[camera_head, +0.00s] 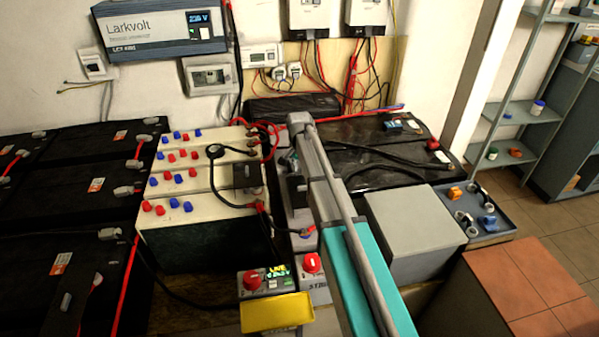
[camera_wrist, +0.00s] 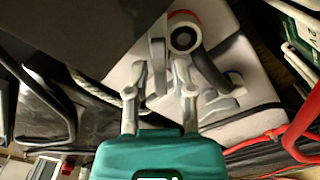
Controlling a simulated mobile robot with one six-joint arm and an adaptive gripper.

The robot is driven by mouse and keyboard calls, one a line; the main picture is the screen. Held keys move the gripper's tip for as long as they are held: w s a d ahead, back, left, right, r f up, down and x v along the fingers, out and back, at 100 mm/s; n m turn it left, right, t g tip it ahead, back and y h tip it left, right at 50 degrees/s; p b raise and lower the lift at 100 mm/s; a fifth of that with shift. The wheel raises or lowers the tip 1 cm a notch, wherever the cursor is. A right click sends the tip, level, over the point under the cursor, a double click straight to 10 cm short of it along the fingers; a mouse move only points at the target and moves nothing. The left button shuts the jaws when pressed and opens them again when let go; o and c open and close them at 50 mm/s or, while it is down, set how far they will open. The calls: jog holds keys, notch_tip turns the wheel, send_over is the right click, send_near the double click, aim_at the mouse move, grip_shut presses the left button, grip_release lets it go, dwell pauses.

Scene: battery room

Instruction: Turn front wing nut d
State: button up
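My gripper (camera_wrist: 159,72) shows in the wrist view with its two grey fingers apart. A thin grey upright piece (camera_wrist: 157,66), possibly a wing of a wing nut, stands between the fingertips; I cannot tell if either finger touches it. Just beyond is a round post with a red-orange ring (camera_wrist: 184,37) on a pale battery top (camera_wrist: 252,82). A grey clamp or wing-like part (camera_wrist: 228,97) lies to the right. No letter d is readable. In the head view my arm hides the gripper and most of the pale battery (camera_head: 301,216) below it.
Cream batteries (camera_head: 190,209) with red and blue caps stand left of my arm. A black battery (camera_head: 365,158) lies behind, crossed by cables. A grey box (camera_head: 413,228) and a blue tray (camera_head: 497,228) are to the right. In the wrist view, red cable (camera_wrist: 297,136) runs at lower right.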

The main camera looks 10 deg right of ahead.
dwell(0.3)
grip_shut()
jog(key=shift+m, duration=0.4)
jog(key=m, duration=0.4)
jog(key=shift+m, duration=2.3)
grip_release()
